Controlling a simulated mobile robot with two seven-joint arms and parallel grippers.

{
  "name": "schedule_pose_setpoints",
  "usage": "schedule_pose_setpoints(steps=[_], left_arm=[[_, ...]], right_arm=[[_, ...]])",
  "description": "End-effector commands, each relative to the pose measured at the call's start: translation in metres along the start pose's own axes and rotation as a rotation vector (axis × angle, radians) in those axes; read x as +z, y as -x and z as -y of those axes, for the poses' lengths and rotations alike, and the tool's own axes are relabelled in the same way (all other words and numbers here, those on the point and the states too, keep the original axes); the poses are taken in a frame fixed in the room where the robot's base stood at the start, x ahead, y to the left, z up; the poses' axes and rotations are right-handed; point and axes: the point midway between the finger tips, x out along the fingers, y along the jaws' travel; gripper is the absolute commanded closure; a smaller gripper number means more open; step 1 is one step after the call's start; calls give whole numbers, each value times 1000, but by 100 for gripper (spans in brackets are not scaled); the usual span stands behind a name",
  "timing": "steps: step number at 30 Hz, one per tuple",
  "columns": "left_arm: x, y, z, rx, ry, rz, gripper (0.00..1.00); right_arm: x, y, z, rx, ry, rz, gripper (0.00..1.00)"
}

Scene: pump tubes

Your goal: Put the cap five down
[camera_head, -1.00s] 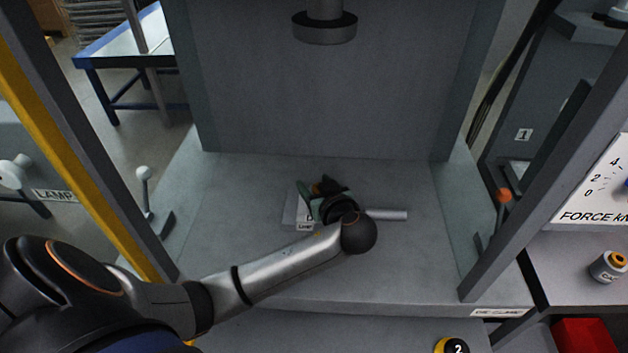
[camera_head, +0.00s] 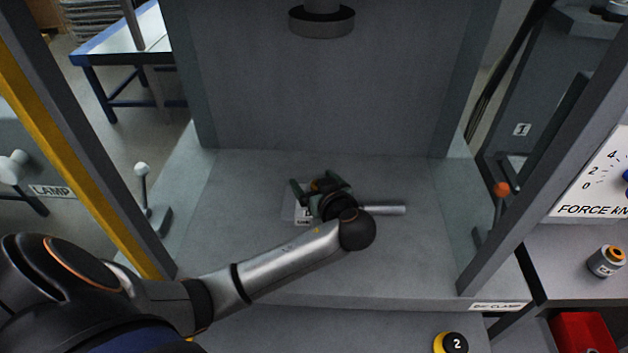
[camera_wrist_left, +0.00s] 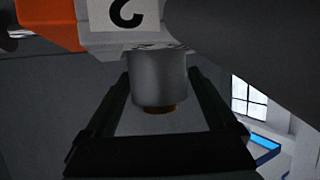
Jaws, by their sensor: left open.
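In the head view, my left gripper (camera_head: 320,184) is low over the grey press bed, with its two fingers spread apart. A small part with an orange top (camera_head: 323,186) shows between the fingers, mostly hidden by my gripper. In the left wrist view, a grey cylinder (camera_wrist_left: 159,78) with an orange-brown end stands between the fingers of my left gripper (camera_wrist_left: 160,100), with gaps at both sides. I cannot read a number on it, so I cannot tell whether it is cap five. My right gripper is not in view.
A grey round press head (camera_head: 321,22) hangs above the bed. A white label plate (camera_head: 303,216) lies by my gripper, partly covered. A lever with a white knob (camera_head: 142,170) is at left, one with an orange knob (camera_head: 502,189) at right. Another cap-like cylinder (camera_head: 606,262) stands far right.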

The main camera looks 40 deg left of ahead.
Motion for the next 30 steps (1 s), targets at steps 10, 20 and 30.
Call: schedule_pose_setpoints(steps=[10, 20, 30], left_arm=[[0, 55, -1, 5, 5, 6, 9], [-2, 112, -1, 3, 2, 2, 9], [-3, 122, 0, 1, 2, 0, 9]], right_arm=[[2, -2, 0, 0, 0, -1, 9], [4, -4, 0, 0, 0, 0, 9], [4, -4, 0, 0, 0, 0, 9]])
